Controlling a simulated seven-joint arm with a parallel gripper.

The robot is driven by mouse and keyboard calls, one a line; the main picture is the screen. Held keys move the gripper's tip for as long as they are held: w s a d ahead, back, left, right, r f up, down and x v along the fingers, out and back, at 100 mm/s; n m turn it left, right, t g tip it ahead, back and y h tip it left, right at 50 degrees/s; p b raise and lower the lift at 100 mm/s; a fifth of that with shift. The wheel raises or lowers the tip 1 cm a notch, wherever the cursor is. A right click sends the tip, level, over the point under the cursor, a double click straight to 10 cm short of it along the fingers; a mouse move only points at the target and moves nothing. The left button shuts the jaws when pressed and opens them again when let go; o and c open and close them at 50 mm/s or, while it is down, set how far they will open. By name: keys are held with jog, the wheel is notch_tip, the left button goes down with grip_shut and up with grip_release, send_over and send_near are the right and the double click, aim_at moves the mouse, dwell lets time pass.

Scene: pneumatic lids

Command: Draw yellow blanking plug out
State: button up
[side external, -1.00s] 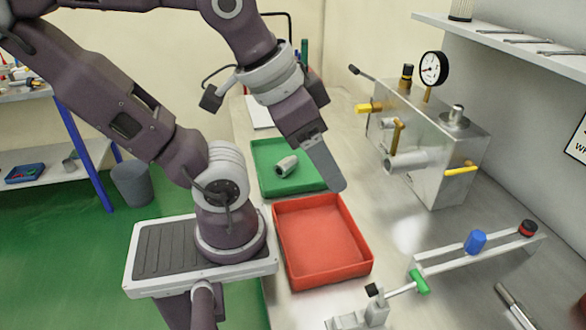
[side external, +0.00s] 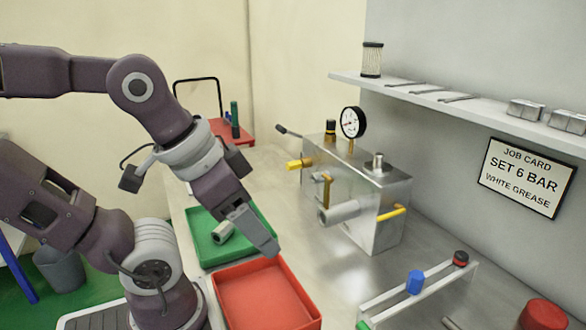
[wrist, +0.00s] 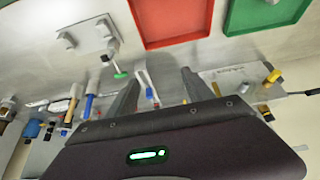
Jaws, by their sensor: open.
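A grey metal block (side external: 370,200) stands on the bench by the back wall. A yellow piece (side external: 294,165) sticks out of its left end, and a yellow rod-like piece (side external: 391,214) sticks out low on its front right. I cannot tell for sure which is the blanking plug. My gripper (side external: 266,243) is over the back edge of the red tray, well left of the block and touching neither yellow piece. In the wrist view my gripper (wrist: 162,78) shows its two fingers apart with nothing held. The block (wrist: 232,78) shows there right of the fingers, with a yellow bit (wrist: 274,76).
The red tray (side external: 312,298) looks empty; the green tray (side external: 257,215) behind it holds a grey cylinder (side external: 222,232). The block carries a gauge (side external: 352,122) and a grey outlet pipe (side external: 340,212). A rack with a blue knob (side external: 415,281) stands in front. A shelf (side external: 450,100) overhangs.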

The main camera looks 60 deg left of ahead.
dwell(0.3)
jog(key=shift+c, duration=1.2)
jog(key=w+a+r, duration=0.3)
jog(key=w, duration=0.4)
jog(key=g, duration=0.1)
send_over(297, 165)
jog(key=s, duration=0.3)
notch_tip(297, 165, down, 7)
jog(key=x, duration=0.2)
jog(key=a+x, duration=0.1)
jog(key=x, duration=0.3)
jog(key=shift+s+a+f, duration=0.15)
jog(key=shift+s+f, duration=0.05)
jog(key=shift+s, duration=0.05)
jog(key=shift+w+f, duration=0.2)
jog(key=shift+f, duration=0.25)
